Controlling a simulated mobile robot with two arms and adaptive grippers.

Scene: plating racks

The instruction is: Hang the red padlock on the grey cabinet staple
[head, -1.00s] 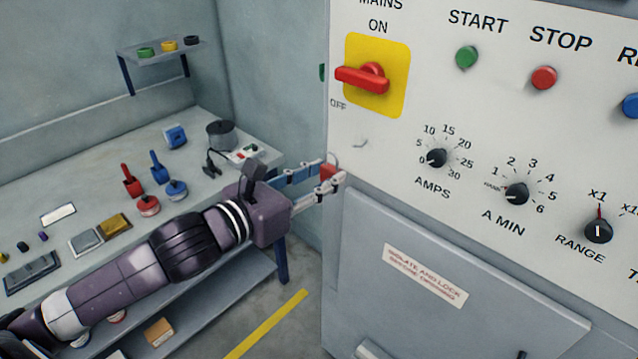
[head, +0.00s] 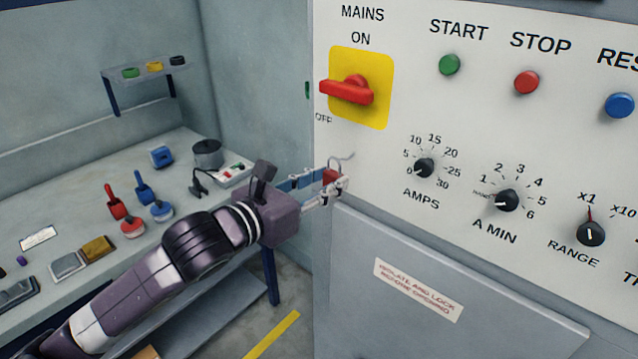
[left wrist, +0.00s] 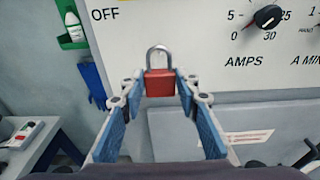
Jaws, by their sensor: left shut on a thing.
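The red padlock (head: 330,177) is held between the fingertips of my left gripper (head: 332,186), close to the cabinet front. In the left wrist view the padlock (left wrist: 159,84) is upright, its grey shackle (left wrist: 158,50) pointing up, with the fingers on both sides of its body. The grey staple (head: 347,156) sticks out of the cabinet panel below the OFF label. In the head view the shackle top appears right beside or overlapping the staple; I cannot tell whether it is around it. The staple is not distinguishable in the left wrist view. My right gripper is not in view.
The cabinet panel (head: 400,210) carries a red switch (head: 348,92) above the staple, with knobs and buttons to the right. A bench (head: 75,215) with several padlocks and tools stands to the left, a small shelf (head: 145,75) above it.

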